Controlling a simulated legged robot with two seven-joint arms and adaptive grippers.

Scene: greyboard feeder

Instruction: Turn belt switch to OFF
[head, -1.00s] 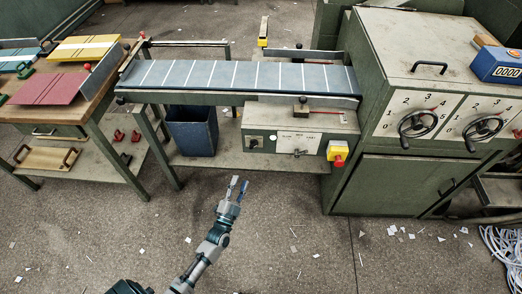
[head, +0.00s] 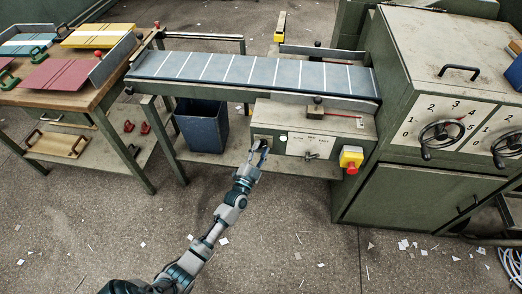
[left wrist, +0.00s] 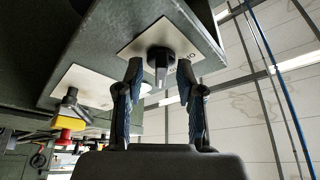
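The belt switch is a dark rotary knob (left wrist: 160,60) on a pale plate (left wrist: 150,42) at the end of the grey-green control box (head: 330,125). In the head view my left gripper (head: 258,150) is at the box's left front and hides most of the knob. In the left wrist view the two fingers of my left gripper (left wrist: 160,72) stand apart, one on each side of the knob, with gaps visible. The knob's ridge points roughly down in that view. My right gripper is not in view.
A red emergency button on a yellow box (head: 351,160) sits on the right of the control box; a second pale plate with a small switch (head: 310,146) lies between. The conveyor belt (head: 250,72) runs above. A blue bin (head: 203,127) stands below on the left.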

